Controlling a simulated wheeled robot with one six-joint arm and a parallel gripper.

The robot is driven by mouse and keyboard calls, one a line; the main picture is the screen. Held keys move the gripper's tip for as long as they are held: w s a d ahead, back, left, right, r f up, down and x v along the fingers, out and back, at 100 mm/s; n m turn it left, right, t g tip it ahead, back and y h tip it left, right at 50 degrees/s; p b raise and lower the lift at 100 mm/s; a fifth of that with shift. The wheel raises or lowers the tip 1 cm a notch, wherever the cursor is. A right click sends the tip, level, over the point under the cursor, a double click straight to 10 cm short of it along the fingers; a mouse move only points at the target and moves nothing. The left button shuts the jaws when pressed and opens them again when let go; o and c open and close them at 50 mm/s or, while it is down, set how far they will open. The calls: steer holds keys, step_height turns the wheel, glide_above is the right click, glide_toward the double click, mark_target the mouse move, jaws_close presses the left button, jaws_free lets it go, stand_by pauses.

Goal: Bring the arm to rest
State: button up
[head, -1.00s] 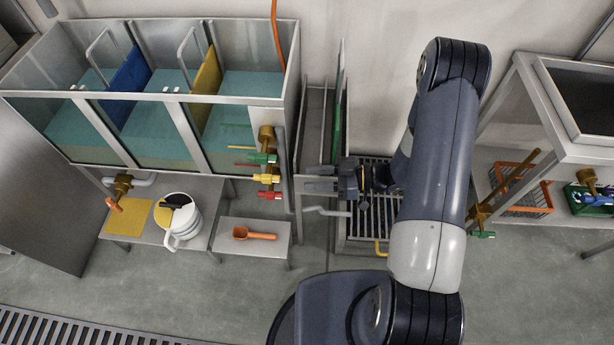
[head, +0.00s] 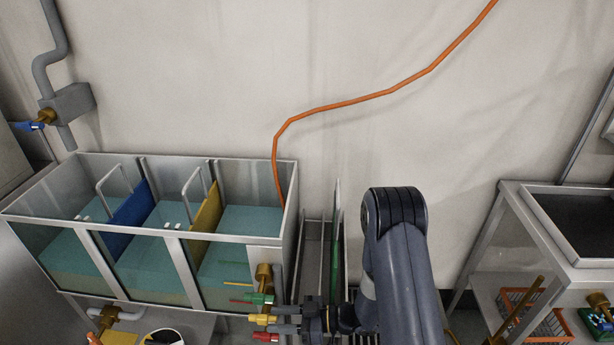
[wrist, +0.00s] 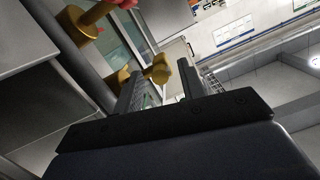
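My arm (head: 405,285) rises at the lower middle of the head view, its lower part cut off by the bottom edge. My gripper (head: 276,319) points left, close to the coloured valve handles at the tank's right end; whether it touches them I cannot tell. In the wrist view my gripper (wrist: 160,66) has its two dark fingers apart, with nothing held. A brass valve part (wrist: 158,72) shows beyond the gap between them, and another brass fitting (wrist: 82,24) is at the upper left.
The three-bay tank (head: 225,238) with teal liquid stands left of my arm. Green (head: 258,298), yellow (head: 262,319) and red (head: 265,337) handles sit at its right end. An orange hose (head: 350,102) runs up the wall. A metal-framed table (head: 480,240) stands right.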

steer(key=shift+a+f, duration=0.15)
steer(key=shift+a, duration=1.1)
steer(key=shift+d, duration=0.15)
